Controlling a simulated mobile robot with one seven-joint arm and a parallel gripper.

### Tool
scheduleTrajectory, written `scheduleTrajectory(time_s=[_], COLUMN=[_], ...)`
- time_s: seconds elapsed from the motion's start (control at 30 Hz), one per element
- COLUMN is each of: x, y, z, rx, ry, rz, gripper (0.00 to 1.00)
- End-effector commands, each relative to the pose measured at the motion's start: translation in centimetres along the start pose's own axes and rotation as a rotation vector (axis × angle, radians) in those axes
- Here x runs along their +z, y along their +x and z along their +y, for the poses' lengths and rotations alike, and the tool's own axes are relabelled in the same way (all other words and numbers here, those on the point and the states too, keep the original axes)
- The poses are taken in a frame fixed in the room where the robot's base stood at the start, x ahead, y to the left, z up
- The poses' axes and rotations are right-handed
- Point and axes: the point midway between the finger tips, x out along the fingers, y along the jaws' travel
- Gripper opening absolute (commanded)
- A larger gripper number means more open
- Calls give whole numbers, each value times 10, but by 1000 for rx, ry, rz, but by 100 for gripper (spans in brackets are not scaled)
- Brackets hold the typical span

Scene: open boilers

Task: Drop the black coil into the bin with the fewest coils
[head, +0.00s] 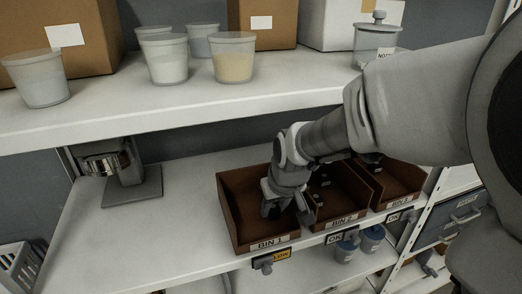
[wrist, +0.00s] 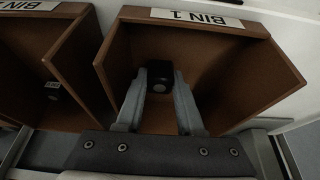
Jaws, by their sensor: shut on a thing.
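Three brown open bins stand side by side on the middle shelf: BIN 1 (head: 238,185), BIN 2 (head: 352,185) and BIN 3 (head: 400,172). My gripper (head: 284,212) reaches down into BIN 1. In the wrist view my gripper (wrist: 162,92) is shut on the black coil (wrist: 160,74), held between the fingertips over the inside of BIN 1 (wrist: 245,75). I cannot tell whether the coil touches the floor of the bin. No other coil shows in BIN 1. Small dark pieces show in BIN 2 (head: 325,182). My arm hides parts of BIN 2 and BIN 3.
The upper shelf (head: 150,108) runs above, with tubs and boxes. A metal device (head: 125,175) stands left; shelf between it and BIN 1 is clear.

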Motion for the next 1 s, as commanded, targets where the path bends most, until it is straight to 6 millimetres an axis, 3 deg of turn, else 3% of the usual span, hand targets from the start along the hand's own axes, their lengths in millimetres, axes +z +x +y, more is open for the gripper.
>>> scheduleTrajectory(time_s=[0.2,0.23,0.3,0.63,0.87,1.0], x=[1,2,2,0,-5,21], y=[3,3,3,1,-22,-30], z=[0,0,0,0,0,0], rx=[0,0,0,0,1,1], ry=[0,0,0,0,1,1], rz=[0,0,0,0,5,2], gripper=[0,42,49,49,49,49])
